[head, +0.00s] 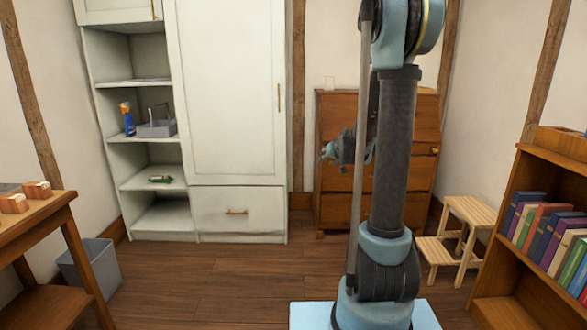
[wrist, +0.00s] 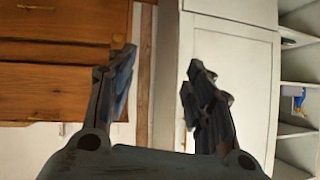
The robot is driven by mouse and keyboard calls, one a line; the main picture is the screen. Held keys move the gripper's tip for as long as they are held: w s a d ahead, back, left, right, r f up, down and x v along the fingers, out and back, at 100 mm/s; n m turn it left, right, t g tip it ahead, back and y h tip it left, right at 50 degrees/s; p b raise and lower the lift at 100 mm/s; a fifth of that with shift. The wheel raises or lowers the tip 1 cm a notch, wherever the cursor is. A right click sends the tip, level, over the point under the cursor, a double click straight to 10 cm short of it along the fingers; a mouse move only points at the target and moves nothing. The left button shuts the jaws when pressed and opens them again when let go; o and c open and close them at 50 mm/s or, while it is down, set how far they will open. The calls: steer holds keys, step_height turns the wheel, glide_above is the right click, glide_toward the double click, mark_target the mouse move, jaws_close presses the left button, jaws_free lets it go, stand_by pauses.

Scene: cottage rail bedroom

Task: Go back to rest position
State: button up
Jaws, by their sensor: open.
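My gripper (wrist: 158,85) is open and empty in the wrist view, its two dark fingers spread apart with nothing between them. Behind the fingers are the wooden drawer chest and the white wardrobe, with a gap of wall between. In the head view my arm stands upright right of centre. My gripper (head: 328,152) shows small at its left side, in front of the drawer chest, partly hidden by the arm; it touches nothing that I can see.
A white wardrobe (head: 230,110) and open shelves stand at back left. A wooden drawer chest (head: 333,190) is behind my arm. A step stool (head: 470,212) and bookshelf (head: 502,240) are at right. A table (head: 45,208) and grey bin (head: 100,268) are at left. The middle floor is clear.

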steer(key=s+d+f+g, duration=0.1)
steer(key=s+f+g, duration=0.2)
steer(key=s, duration=1.2)
steer(key=s+d+f+g+h, duration=0.1)
steer(key=s+f+g, duration=0.1)
steer(key=s, duration=1.4)
steer(key=s+d+f+g+h, duration=0.1)
steer(key=s+f+g, duration=0.2)
steer(key=s, duration=1.3)
steer(key=shift+d+f+g, duration=0.3)
steer(key=shift+g, duration=0.2)
steer(key=shift+w, duration=0.1)
steer(key=shift+w+f, duration=0.2)
steer(key=shift+w, duration=0.2)
